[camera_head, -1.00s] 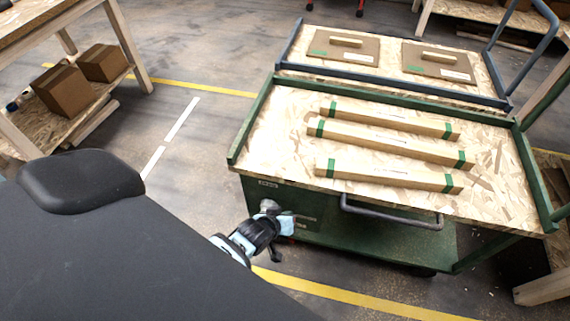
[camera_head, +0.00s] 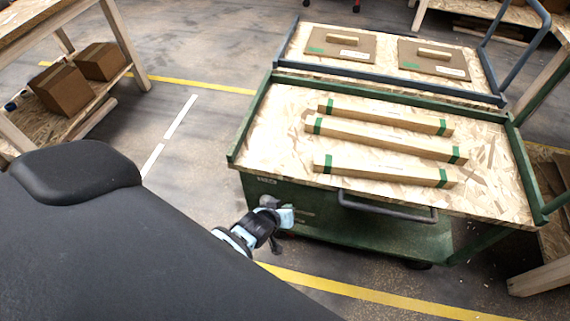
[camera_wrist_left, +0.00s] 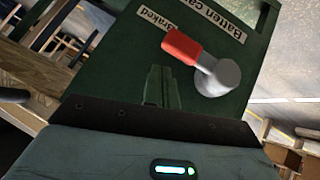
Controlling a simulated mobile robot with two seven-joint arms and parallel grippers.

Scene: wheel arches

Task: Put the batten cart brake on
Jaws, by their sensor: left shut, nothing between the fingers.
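The green batten cart (camera_head: 250,115) stands at the centre right of the head view, with several wooden battens on its top. In the left wrist view, its green end panel (camera_wrist_left: 130,60) carries a brake lever with a red grip (camera_wrist_left: 182,46) and a grey hub (camera_wrist_left: 216,75). The red end lies close to the label reading "Braked" (camera_wrist_left: 155,19). My left gripper (camera_head: 284,217) is at the cart's near left corner. Its fingers (camera_wrist_left: 160,86) are shut and empty, just below the red grip in the wrist picture, apparently apart from it. My right gripper is not in view.
A grey bar handle (camera_head: 388,208) sticks out from the cart's near side. A second, blue-framed cart (camera_head: 390,78) stands right behind. A wooden bench with boxes (camera_head: 62,88) is at the left. The floor (camera_head: 195,170) left of the cart is clear.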

